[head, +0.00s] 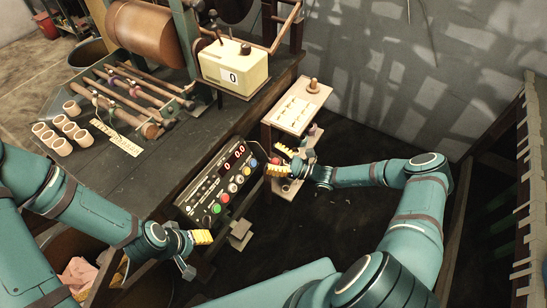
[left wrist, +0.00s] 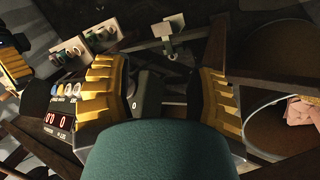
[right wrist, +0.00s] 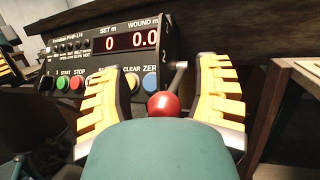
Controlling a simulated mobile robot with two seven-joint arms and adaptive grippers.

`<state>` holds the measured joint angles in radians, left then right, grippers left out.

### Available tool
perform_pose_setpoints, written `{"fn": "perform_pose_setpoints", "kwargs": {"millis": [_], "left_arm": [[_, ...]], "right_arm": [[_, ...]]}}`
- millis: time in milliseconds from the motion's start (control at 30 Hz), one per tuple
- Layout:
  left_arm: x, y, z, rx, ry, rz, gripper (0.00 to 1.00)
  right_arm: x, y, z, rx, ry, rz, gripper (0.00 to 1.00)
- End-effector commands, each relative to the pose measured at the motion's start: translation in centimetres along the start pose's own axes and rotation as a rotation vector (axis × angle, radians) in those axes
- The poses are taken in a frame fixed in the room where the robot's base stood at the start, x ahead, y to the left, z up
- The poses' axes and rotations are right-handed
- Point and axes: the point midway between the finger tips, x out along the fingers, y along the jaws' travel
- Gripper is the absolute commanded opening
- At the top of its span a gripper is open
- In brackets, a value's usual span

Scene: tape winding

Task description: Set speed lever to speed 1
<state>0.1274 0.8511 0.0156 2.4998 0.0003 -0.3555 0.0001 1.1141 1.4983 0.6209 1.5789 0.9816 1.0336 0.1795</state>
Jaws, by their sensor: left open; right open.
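The speed lever (right wrist: 178,78) is a grey rod with a red ball knob (right wrist: 164,104), at the right end of the black control panel (right wrist: 115,38). My right gripper (right wrist: 163,88) is open, with a yellow finger on either side of the lever; I cannot tell whether either touches it. A "2" mark shows beside the rod. In the head view the right gripper (head: 281,161) is at the panel's right end and largely covers the lever. My left gripper (head: 202,237) is open below the panel's front; in the left wrist view its fingers (left wrist: 160,95) stand apart.
The panel has a red digital display (right wrist: 130,40) and coloured buttons (right wrist: 75,83). A cream counter box (head: 234,68) and several pale rings (head: 60,130) are on the dark bench. A small white-topped stand (head: 297,106) is behind my right gripper.

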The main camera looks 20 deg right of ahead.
Motion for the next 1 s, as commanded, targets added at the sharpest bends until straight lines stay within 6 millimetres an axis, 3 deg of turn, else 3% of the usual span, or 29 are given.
{"fn": "perform_pose_setpoints", "kwargs": {"millis": [167, 700, 1000], "left_arm": [[0.0, 0.0, 0.0, 0.0, 0.0, 0.0, 0.57], [0.0, 0.0, 0.0, 0.0, 0.0, 0.0, 0.57], [0.0, 0.0, 0.0, 0.0, 0.0, 0.0, 0.57]], "right_arm": [[-1.1, 0.0, 0.0, 0.0, 0.0, 0.0, 0.63], [-10.8, 0.0, 0.0, -0.001, 0.001, -0.003, 0.63], [-12.2, 0.0, 0.1, -0.001, 0.001, -0.001, 0.63]]}}
